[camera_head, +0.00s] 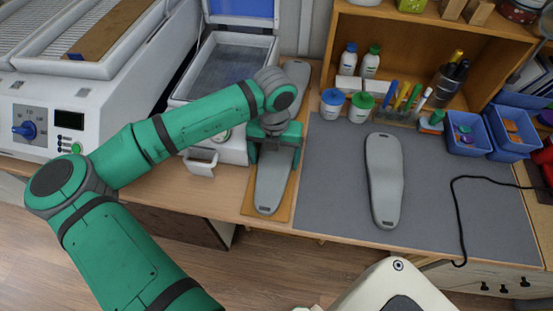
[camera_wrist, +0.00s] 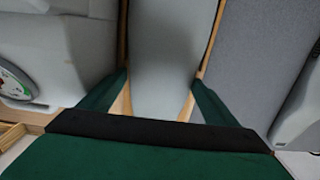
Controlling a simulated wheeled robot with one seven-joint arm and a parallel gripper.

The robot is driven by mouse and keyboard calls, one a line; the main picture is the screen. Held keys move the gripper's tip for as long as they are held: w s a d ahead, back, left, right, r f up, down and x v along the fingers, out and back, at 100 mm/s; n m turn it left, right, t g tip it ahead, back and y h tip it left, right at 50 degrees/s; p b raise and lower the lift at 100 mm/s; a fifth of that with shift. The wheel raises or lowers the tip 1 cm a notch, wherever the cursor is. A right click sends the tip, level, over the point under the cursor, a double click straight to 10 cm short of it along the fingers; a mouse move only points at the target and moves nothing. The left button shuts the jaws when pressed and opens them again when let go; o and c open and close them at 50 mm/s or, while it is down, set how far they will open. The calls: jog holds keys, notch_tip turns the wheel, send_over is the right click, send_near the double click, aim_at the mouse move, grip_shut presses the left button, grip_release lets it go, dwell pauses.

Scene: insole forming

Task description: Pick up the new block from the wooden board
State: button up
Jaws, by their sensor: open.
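A long grey insole-shaped block (camera_head: 272,188) lies on the narrow wooden board (camera_head: 286,212) between the machine and the grey mat. My gripper (camera_head: 275,158) is over the block's middle, open, with one finger on each side of it. In the wrist view the block (camera_wrist: 165,60) runs up between the two green fingers (camera_wrist: 160,85), and thin strips of the board (camera_wrist: 122,102) show beside it. Narrow gaps seem to remain at the fingers; contact cannot be told. My gripper and wrist hide the block's middle in the head view.
A similar grey block (camera_head: 384,178) lies on the grey mat (camera_head: 335,200) to the right. A white press (camera_head: 228,75) with an open blue-edged lid stands close on the left. Bottles, pens and blue bins (camera_head: 468,134) line the back. A black cable (camera_head: 455,205) crosses the mat's right side.

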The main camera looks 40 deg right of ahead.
jog(key=shift+d+r, duration=0.1)
jog(key=shift+d, duration=0.05)
jog(key=c, duration=1)
